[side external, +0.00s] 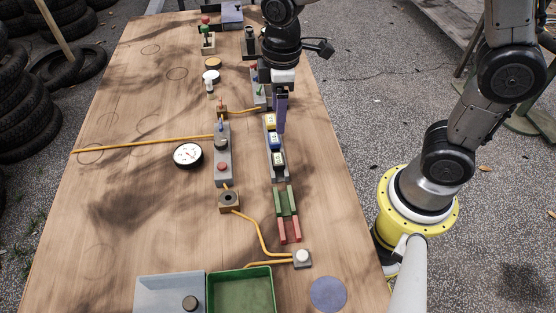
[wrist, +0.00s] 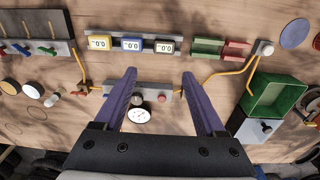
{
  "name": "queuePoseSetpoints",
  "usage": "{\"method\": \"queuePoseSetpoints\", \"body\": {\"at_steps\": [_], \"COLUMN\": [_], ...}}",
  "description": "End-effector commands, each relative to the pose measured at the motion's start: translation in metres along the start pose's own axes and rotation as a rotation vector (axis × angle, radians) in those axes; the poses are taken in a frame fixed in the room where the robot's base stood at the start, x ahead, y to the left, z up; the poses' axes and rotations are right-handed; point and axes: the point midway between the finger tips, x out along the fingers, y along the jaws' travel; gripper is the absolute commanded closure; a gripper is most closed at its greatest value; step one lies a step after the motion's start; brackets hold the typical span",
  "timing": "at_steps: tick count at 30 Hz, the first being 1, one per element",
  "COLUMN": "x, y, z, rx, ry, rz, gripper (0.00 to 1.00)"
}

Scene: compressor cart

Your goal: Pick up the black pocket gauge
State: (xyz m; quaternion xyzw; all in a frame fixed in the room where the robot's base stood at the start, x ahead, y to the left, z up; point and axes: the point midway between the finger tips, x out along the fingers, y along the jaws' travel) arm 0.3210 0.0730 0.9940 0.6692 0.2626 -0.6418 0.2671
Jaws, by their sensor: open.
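The black pocket gauge (side external: 279,159) sits in a grey rack, at the near end of a row with a blue gauge (side external: 274,140) and a yellow gauge (side external: 270,121). In the wrist view the black gauge (wrist: 165,47) is at the right end of that row, its pale display facing up. My gripper (side external: 281,115) has purple fingers and hangs near the yellow end of the rack. In the wrist view its fingers (wrist: 159,75) are apart with nothing held between them. The black gauge appears beyond the fingertips, not touched.
Green (side external: 287,202) and red (side external: 290,231) holders stand nearer than the rack. A grey block with knobs (side external: 222,165) and a round dial (side external: 188,154) lie left. A green bin (side external: 241,291) and grey tray (side external: 169,294) are at the front. Yellow hoses cross the table; its left side is largely clear.

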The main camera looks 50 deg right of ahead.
Motion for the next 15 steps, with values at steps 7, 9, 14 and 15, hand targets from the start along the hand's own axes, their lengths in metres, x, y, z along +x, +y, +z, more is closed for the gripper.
{"method": "queuePoseSetpoints", "body": {"at_steps": [7,9,14,15], "x": [0.03,0.043,0.073,0.079], "y": [-0.008,-0.009,-0.009,-0.009], "z": [0.0,0.001,0.002,0.002], "rx": [-0.02,-0.019,-0.018,-0.018], "ry": [-0.038,-0.04,-0.039,-0.038], "rz": [-0.024,-0.025,-0.024,-0.023], "gripper": [0.28,0.28,0.28,0.28]}}
